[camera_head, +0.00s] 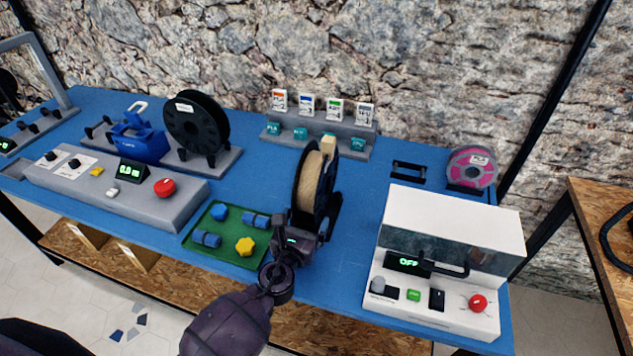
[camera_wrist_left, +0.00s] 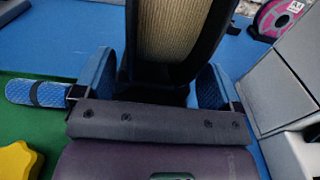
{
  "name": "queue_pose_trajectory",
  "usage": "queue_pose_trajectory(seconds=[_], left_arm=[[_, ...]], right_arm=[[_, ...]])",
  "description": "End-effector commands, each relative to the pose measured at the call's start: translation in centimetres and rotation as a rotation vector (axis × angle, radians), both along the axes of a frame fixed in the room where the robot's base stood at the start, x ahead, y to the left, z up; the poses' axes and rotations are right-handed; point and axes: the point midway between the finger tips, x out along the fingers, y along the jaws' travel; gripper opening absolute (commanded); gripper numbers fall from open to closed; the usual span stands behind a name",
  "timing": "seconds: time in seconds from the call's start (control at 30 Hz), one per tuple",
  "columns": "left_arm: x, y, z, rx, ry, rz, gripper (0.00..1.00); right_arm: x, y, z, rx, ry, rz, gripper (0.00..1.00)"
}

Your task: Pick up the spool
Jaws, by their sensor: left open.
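A spool with black flanges and tan filament (camera_head: 308,182) stands upright on the blue table, in or beside a dark holder. Its lower part also fills the top middle of the left wrist view (camera_wrist_left: 175,35). My left gripper (camera_head: 303,232) is at the near side of this spool. In the left wrist view, the blue-padded fingers of my left gripper (camera_wrist_left: 158,85) are apart, one on each side of the spool's lower edge. I cannot tell whether they touch it. My right gripper is not in view.
A green tray (camera_head: 243,262) with blue and yellow pieces lies left of the gripper. A white machine (camera_head: 450,245) stands to the right. A black spool (camera_head: 196,123) and a pink spool (camera_head: 472,168) stand farther off. A card rack (camera_head: 350,146) is behind.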

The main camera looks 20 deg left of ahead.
Motion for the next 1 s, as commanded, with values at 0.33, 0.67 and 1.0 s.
queue_pose_trajectory(seconds=[0.33,0.67,1.0], left_arm=[[3.0,-0.1,0.1,-0.001,0.0,-0.001,0.89],[3.0,-0.1,0.1,-0.001,0.0,0.0,0.68],[3.0,-0.1,0.1,-0.001,0.0,0.0,0.16]], right_arm=[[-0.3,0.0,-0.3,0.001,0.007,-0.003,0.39],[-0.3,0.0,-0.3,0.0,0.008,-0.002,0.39],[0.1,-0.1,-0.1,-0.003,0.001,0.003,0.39]])
